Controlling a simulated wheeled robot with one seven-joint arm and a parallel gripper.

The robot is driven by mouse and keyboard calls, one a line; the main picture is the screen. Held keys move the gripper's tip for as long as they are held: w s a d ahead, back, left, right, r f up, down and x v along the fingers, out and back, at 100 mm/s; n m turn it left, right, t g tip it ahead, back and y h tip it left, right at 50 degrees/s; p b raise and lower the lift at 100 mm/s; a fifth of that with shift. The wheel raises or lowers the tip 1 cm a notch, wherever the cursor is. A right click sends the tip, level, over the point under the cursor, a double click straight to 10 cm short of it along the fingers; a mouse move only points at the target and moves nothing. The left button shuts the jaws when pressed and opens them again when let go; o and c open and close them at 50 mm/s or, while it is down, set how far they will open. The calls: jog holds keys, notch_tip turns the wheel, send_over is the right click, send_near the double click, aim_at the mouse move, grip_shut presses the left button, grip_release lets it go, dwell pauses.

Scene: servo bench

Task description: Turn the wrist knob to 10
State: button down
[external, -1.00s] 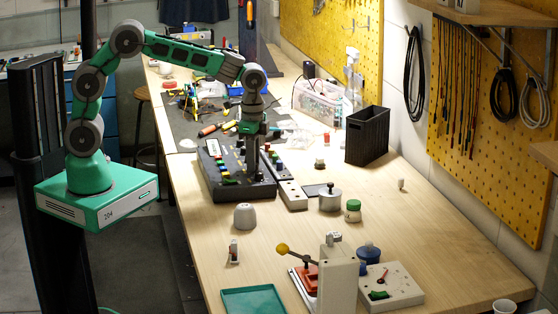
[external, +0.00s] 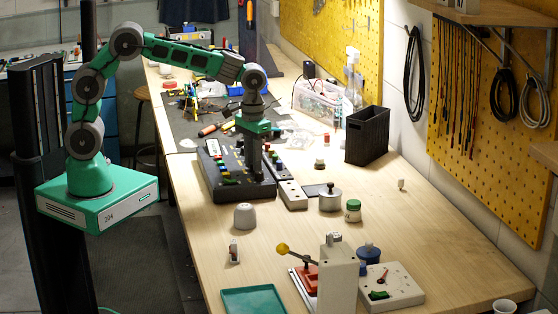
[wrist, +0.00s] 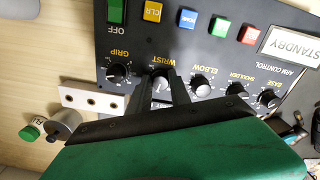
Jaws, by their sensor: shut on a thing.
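The black control panel (wrist: 215,50) carries a row of round knobs labelled GRIP, WRIST, ELBOW, SHOULDER and BASE. The wrist knob (wrist: 159,84) shows between my gripper's two dark fingers (wrist: 163,88) in the wrist view. My gripper is shut on this knob, one finger on each side. The fingers hide much of the knob, so its pointer and scale reading cannot be made out. In the external view the panel (external: 215,183) lies on the bench and my gripper (external: 254,172) points straight down onto its right part.
The grip knob (wrist: 117,72) and elbow knob (wrist: 201,86) sit close on either side of the fingers. Coloured buttons and a display reading STANDBY (wrist: 292,46) are above. A grey holed block (external: 292,195) lies beside the panel. A black bin (external: 367,137) stands farther right.

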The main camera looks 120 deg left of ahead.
jog(key=n, duration=0.6)
jog(key=shift+w+r, duration=0.15)
jog(key=n, duration=0.6)
jog(key=shift+a+n, duration=0.1)
jog(key=shift+n, duration=0.3)
jog(key=n, duration=1.2)
jog(key=shift+a+n+b, duration=0.1)
jog(key=shift+n+b, duration=0.2)
jog(key=shift+n, duration=0.1)
jog(key=c, duration=1.2)
grip_release()
